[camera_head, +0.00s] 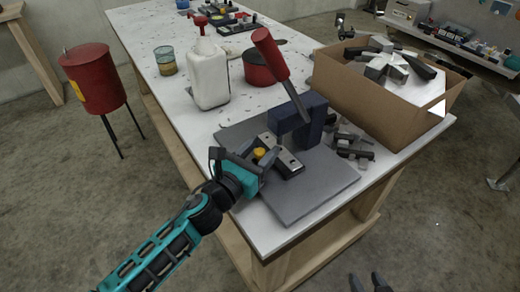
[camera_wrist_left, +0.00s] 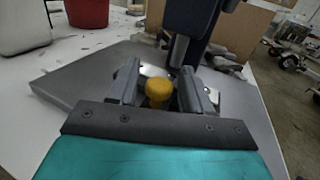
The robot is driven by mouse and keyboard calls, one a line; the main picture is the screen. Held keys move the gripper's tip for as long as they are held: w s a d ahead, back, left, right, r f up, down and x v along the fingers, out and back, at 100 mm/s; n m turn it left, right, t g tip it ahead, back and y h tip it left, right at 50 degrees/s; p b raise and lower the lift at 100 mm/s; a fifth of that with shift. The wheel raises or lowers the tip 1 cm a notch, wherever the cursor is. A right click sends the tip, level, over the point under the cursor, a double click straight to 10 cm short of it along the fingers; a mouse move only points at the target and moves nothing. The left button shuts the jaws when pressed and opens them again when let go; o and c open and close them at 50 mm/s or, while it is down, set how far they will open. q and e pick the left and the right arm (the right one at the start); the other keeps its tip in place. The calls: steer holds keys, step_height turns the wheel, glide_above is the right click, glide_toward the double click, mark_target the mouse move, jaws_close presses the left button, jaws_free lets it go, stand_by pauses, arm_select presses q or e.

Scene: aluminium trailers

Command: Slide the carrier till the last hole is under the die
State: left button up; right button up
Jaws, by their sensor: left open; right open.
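A dark blue press (camera_head: 298,120) with a red lever handle (camera_head: 270,53) stands on a grey base plate (camera_head: 310,195). Its die (camera_wrist_left: 179,50) hangs as a short dark cylinder in the left wrist view. A metal carrier (camera_head: 286,160) lies on the plate in front of the press, with a yellow knob (camera_head: 259,153) at its near end. My left gripper (camera_head: 262,160) is open, its two fingers on either side of the knob (camera_wrist_left: 158,91) in the left wrist view. Contact cannot be told. The carrier's holes are not clear. My right gripper (camera_head: 370,283) is open and empty at the bottom edge.
A cardboard box (camera_head: 400,115) of metal parts stands right of the press, with loose dark clamps (camera_head: 352,146) beside the plate. A white canister (camera_head: 208,80), a red pot (camera_head: 258,70) and a small jar (camera_head: 166,62) stand behind. The table's left front is clear.

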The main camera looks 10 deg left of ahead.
arm_select(q)
jaws_close()
stand_by(0.4)
